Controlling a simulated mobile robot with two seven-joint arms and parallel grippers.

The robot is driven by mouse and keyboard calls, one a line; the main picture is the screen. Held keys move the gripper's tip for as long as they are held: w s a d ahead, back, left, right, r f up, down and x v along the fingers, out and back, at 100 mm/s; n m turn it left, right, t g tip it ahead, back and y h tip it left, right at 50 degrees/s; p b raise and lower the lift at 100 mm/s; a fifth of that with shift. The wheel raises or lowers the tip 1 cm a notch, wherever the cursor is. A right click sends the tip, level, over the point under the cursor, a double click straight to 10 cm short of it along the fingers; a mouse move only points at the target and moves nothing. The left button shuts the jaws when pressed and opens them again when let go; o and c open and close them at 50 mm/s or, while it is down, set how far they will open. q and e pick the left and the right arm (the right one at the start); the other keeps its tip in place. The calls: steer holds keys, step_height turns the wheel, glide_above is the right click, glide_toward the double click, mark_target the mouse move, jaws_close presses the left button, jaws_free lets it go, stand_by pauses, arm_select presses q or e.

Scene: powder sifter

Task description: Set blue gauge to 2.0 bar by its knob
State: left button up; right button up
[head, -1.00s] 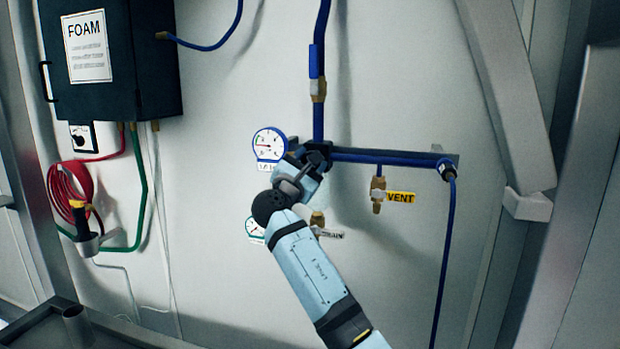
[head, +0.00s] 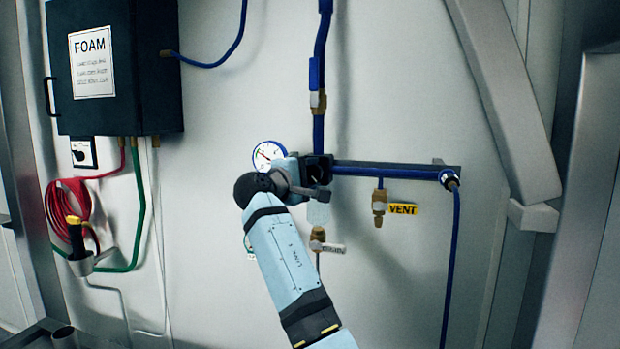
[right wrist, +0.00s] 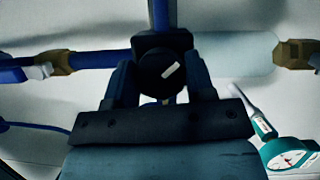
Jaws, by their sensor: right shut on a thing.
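The blue-rimmed gauge (head: 267,155) is on the wall to the left of the blue pipe junction. A red needle seems to point up-left, but the scale is too small to read. My right gripper (head: 311,177) is at the dark regulator body below the vertical pipe. In the right wrist view, its two fingers hold the round black knob (right wrist: 160,78) from both sides. The knob carries a tilted white mark. My left gripper is out of view.
A green-rimmed gauge (right wrist: 288,157) sits close by, mostly hidden by my arm in the head view. A brass VENT valve (head: 379,207) hangs to the right under the horizontal blue pipe (head: 390,171). The FOAM cabinet (head: 115,65) and red hose (head: 67,208) are at left.

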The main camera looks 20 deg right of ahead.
steer(key=m, duration=0.2)
steer(key=shift+m+y, duration=0.3)
steer(key=shift+y, duration=0.1)
steer(key=shift+m+g, duration=0.3)
steer(key=shift+m, duration=0.2)
steer(key=o, duration=0.9)
steer(key=v, duration=0.4)
steer(key=b+v, duration=0.1)
steer(key=v, duration=0.8)
steer(key=shift+s+a+r+b, duration=0.25)
steer(key=shift+a+r+b, duration=0.05)
steer(key=shift+r, duration=0.05)
steer(key=shift+f, duration=0.1)
